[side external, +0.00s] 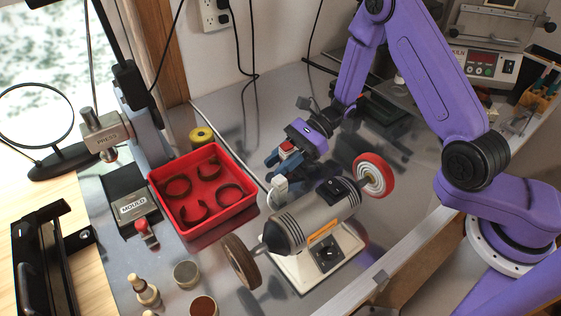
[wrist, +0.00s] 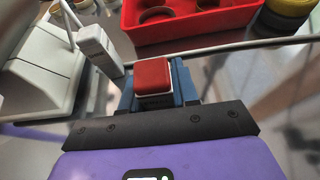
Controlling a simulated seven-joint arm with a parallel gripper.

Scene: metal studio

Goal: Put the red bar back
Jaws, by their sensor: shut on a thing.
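The red bar (wrist: 153,75) is a short block with a red top and a pale band below it. It sits between the blue fingers of my gripper (wrist: 156,92), which is shut on it. The bar (side external: 287,147) also shows in the side view, at the blue fingertips of my gripper (side external: 284,157). My gripper is behind the grey bench polisher (side external: 308,218) and to the right of the red tray (side external: 251,203). The bar appears held above the metal bench; its lower part is hidden by the fingers.
A pale upright piece (side external: 279,187) stands close to my gripper, beside the polisher. The polisher has a red wheel (side external: 373,175) and a brown wheel (side external: 240,262). The red tray holds several dark rings. A yellow roll (side external: 201,136) lies behind it. A thin rod (wrist: 230,46) crosses the wrist view.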

